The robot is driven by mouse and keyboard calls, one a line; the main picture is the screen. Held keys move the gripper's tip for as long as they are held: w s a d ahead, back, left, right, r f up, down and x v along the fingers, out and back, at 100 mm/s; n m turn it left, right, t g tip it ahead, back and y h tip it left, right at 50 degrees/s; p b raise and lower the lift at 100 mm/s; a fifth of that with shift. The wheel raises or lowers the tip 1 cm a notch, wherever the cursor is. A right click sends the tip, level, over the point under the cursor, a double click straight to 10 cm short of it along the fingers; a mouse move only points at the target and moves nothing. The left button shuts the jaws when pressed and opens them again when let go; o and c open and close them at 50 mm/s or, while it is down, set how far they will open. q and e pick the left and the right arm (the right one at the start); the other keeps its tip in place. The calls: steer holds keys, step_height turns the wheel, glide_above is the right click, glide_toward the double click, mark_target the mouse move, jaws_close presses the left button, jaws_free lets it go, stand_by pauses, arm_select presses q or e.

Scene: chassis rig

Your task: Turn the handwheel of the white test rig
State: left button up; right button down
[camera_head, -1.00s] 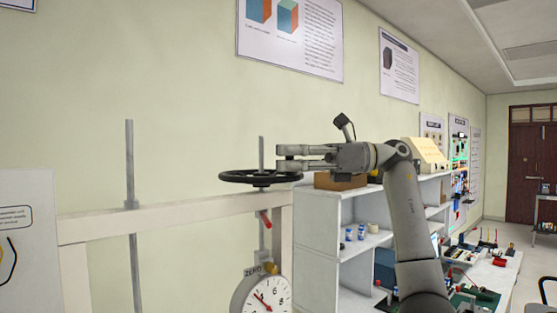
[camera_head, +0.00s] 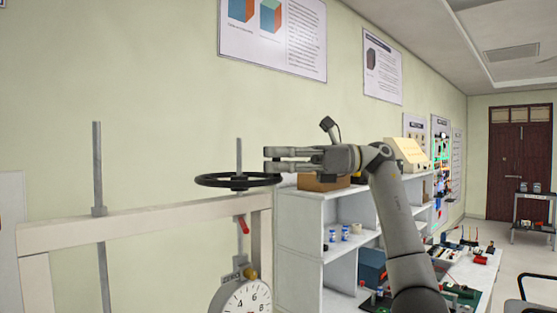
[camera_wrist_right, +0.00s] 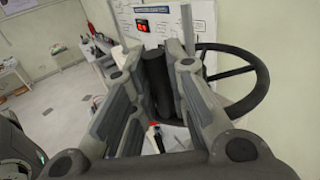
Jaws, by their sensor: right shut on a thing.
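The white test rig (camera_head: 150,222) fills the lower left of the head view. Its black handwheel (camera_head: 215,184) lies flat above the top beam, around a thin grey rod. My right gripper (camera_head: 268,160) reaches in from the right at the wheel's right side. In the right wrist view, my right gripper (camera_wrist_right: 161,55) has its fingers on both sides of a dark upright cylinder (camera_wrist_right: 158,88) and is shut on the handwheel there. The wheel's curved rim (camera_wrist_right: 258,80) shows to the right. The exact contact is partly hidden by the fingers. My left gripper is out of view.
A round dial gauge (camera_head: 240,299) hangs below the beam. A tall grey rod (camera_head: 98,165) stands left of the wheel. White shelves (camera_head: 300,235) with boxes and jars stand behind my right arm. Open floor lies to the far right.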

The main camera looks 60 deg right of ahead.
steer(key=shift+r, duration=0.1)
steer(key=c, duration=1.8)
jaws_free()
steer(key=o, duration=0.4)
steer(key=shift+w, duration=0.25)
steer(key=shift+s, duration=0.1)
steer(key=shift+v, duration=5.9)
steer(key=shift+s, duration=0.1)
